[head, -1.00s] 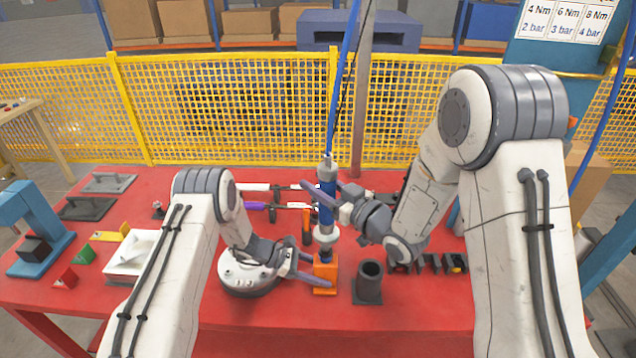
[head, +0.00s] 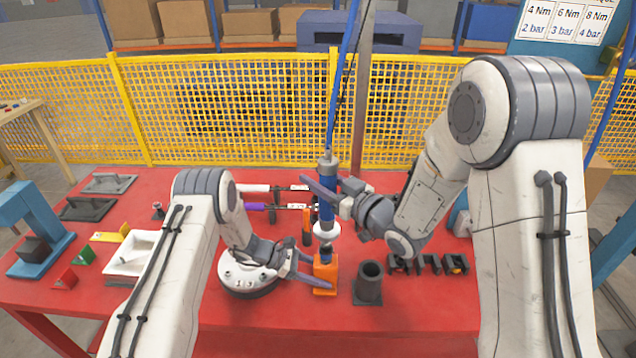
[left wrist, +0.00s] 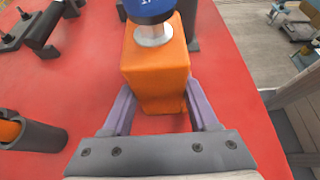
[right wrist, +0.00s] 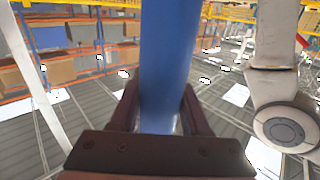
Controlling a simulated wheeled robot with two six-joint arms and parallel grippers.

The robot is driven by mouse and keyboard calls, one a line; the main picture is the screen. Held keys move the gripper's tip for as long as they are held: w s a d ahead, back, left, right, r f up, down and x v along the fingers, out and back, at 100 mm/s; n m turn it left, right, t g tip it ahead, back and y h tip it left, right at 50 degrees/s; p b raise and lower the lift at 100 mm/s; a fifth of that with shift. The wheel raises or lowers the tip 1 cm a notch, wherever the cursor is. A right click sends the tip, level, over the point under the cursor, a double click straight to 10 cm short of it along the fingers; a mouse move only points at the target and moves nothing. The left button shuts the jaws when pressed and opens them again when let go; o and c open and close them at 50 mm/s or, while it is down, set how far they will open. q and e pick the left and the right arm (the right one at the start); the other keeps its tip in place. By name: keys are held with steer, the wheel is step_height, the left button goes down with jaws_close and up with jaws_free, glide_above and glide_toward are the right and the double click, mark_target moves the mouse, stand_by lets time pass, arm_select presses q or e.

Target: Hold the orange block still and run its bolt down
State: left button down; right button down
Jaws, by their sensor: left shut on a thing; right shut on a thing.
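The orange block (head: 325,275) stands on the red table near its front edge. My left gripper (head: 312,274) is shut on the block from the left. The left wrist view shows its jaws (left wrist: 163,108) on both sides of the block (left wrist: 158,70). My right gripper (head: 328,198) is shut on the blue hanging screwdriver (head: 327,210), which is upright above the block. The right wrist view shows the blue tool body (right wrist: 168,65) between the jaws (right wrist: 165,110).
A dark cylindrical holder (head: 369,284) stands just right of the block. A round white fixture (head: 247,276) is behind my left wrist. Black brackets (head: 428,264) sit further right. The tool's blue hose (head: 342,85) runs upward. The front strip of the table is clear.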

step_height(320, 180, up, 8)
steer(key=shift+f, duration=0.2)
stand_by(0.8)
arm_select(q)
steer(key=shift+c, duration=0.4)
jaws_free()
